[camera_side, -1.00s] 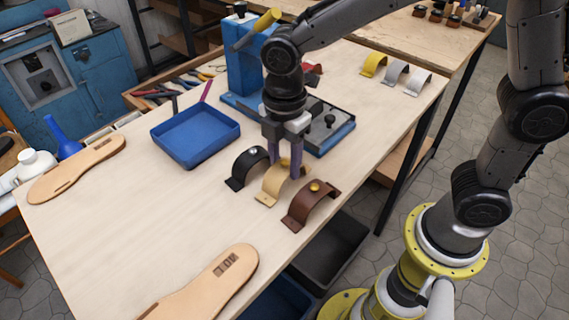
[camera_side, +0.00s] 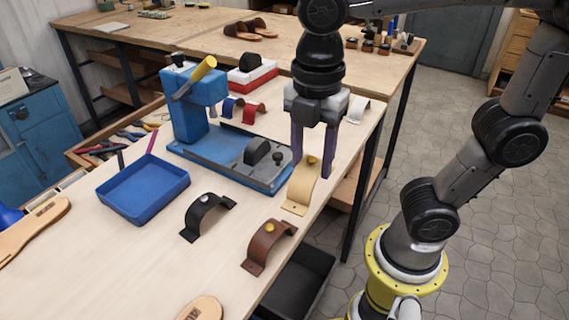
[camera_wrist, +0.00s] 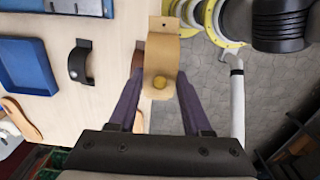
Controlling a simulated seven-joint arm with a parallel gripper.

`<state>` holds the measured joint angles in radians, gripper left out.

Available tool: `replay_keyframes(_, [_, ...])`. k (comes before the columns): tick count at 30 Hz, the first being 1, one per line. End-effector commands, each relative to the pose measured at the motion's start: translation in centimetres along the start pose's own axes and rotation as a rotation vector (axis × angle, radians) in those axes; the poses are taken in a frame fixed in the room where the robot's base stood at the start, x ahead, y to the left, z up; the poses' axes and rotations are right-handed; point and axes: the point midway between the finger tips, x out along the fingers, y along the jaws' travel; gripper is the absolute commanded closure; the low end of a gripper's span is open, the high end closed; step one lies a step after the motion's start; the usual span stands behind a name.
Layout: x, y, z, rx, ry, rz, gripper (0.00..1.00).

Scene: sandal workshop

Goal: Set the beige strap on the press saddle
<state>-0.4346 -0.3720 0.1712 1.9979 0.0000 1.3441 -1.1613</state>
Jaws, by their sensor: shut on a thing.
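The beige strap (camera_side: 301,188) is an arched band with a yellow knob on top. My gripper (camera_side: 312,172) is shut on it, one purple finger on each side, and the strap hangs near the table's right edge. In the wrist view the beige strap (camera_wrist: 161,58) sits between the fingers of my gripper (camera_wrist: 160,90). The blue press (camera_side: 195,110) stands at the back, with a base plate (camera_side: 222,154) reaching right. A dark rounded block (camera_side: 257,152), seemingly the saddle, is on that plate, left of my gripper, and looks bare.
A black strap (camera_side: 207,214) and a brown strap (camera_side: 268,246) stand on the table in front. A blue tray (camera_side: 143,188) lies to the left. Blue, red and white straps stand behind the press plate. A small knob (camera_side: 278,160) rises from the plate beside the dark block.

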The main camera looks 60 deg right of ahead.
Motion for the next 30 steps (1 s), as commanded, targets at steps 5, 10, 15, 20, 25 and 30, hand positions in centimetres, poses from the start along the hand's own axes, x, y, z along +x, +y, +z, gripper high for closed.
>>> replay_keyframes(5, [-0.6, 1.3, 0.7, 0.008, -0.001, -0.002, 1.0])
replay_keyframes(10, [-0.8, 6.8, 2.4, 0.021, -0.001, -0.004, 1.0])
replay_keyframes(15, [-0.3, 13.0, 6.1, 0.027, -0.001, -0.005, 1.0])
replay_keyframes(20, [0.5, 16.9, 9.7, 0.029, 0.0, -0.003, 1.0])
replay_keyframes(25, [1.1, 18.9, 12.0, 0.027, 0.0, -0.001, 1.0])
replay_keyframes(30, [1.6, 19.4, 12.6, 0.025, 0.0, 0.0, 1.0])
